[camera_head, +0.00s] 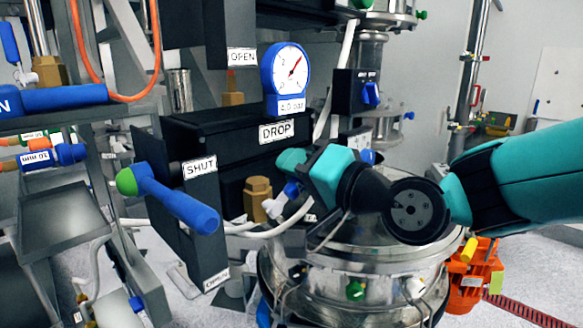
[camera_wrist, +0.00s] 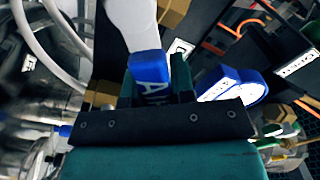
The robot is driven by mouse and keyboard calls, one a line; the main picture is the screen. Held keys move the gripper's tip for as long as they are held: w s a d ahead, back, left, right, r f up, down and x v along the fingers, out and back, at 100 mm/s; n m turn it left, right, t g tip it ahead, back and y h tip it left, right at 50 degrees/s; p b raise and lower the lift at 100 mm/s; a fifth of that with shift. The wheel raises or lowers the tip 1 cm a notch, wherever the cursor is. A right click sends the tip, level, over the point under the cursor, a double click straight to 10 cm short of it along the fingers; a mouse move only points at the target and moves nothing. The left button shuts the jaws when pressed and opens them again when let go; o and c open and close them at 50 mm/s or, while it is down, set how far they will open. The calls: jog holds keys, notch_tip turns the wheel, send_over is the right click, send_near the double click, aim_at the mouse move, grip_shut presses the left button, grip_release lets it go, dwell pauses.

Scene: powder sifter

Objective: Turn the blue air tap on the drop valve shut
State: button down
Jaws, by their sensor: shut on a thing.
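The blue air tap (camera_wrist: 150,75) has a white neck and white lettering on its blue handle, partly hidden by the fingers. In the wrist view, my gripper (camera_wrist: 154,84) has its teal fingers on both sides of this handle and is shut on it. In the head view, my gripper (camera_head: 298,178) is in front of the black drop valve box (camera_head: 225,135), below the DROP label (camera_head: 277,131). A small blue and white part of the tap (camera_head: 275,207) shows below the fingers there. Most of the handle is hidden in that view.
A blue-rimmed gauge (camera_head: 286,76) stands on the box. A large blue lever (camera_head: 180,203) sticks out at the left by a SHUT label (camera_head: 199,167). A steel vessel (camera_head: 350,262) lies below my arm. A brass fitting (camera_head: 257,195) is close left of the gripper.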

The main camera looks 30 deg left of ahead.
jog(key=shift+w+d+f+m, duration=0.1)
jog(key=shift+w+f+m, duration=0.1)
jog(key=shift+f+m, duration=0.7)
jog(key=shift+w+d+f+m, duration=0.1)
jog(key=shift+w+f+m, duration=0.2)
jog(key=shift+m, duration=1.05)
jog(key=shift+w+f+m, duration=0.15)
jog(key=shift+f+m, duration=0.55)
jog(key=shift+m, duration=0.45)
jog(key=c, duration=1)
grip_release()
jog(key=shift+f, duration=0.1)
jog(key=shift+o, duration=0.2)
jog(key=b+v, duration=0.6)
jog(key=v, duration=1.1)
jog(key=shift+s+d+b, duration=0.15)
jog(key=shift+b, duration=0.25)
